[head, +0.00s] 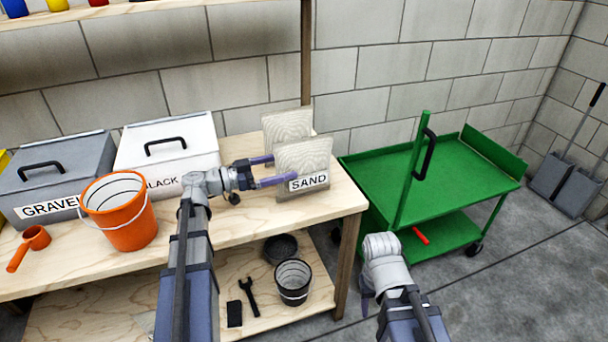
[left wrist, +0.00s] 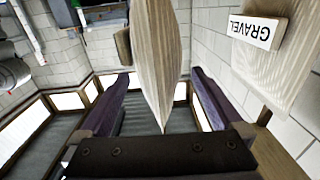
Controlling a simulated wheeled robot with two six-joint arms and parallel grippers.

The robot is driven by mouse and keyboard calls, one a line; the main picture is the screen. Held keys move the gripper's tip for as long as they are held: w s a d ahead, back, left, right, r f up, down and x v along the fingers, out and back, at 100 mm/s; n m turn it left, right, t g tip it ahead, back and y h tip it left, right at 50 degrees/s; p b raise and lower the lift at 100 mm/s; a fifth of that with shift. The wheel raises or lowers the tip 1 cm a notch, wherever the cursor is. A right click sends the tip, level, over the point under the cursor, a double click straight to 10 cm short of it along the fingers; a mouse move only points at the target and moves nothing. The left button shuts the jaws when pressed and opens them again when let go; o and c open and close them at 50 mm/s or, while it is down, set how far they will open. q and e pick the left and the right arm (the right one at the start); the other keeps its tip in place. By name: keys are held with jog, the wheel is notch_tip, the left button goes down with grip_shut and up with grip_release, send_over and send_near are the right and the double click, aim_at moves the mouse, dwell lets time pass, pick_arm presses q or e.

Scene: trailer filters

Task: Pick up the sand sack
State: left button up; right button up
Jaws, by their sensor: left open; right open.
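The sand sack (head: 303,160), pale with a white SAND label, stands upright near the right end of the wooden bench. My left gripper (head: 284,170) is open around it, one finger in front and one behind. In the left wrist view the sack (left wrist: 158,55) appears edge-on between the two purple fingers (left wrist: 160,95), with a gap visible on each side. A second pale sack (head: 287,120) stands just behind; its GRAVEL label shows in the left wrist view (left wrist: 252,30). My right gripper (head: 367,297) is low, right of the bench, its fingers mostly hidden.
An orange bucket (head: 120,212), a grey GRAVEL box (head: 62,170) and a white box (head: 170,145) stand left on the bench. A green cart (head: 440,180) is close to its right. A dark bucket (head: 292,282) sits on the lower shelf.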

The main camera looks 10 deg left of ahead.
aim_at(298, 164)
pick_arm(q)
jog(key=x, duration=0.5)
jog(key=shift+s+f, duration=0.1)
jog(key=shift+f, duration=0.15)
grip_shut()
dwell(0.5)
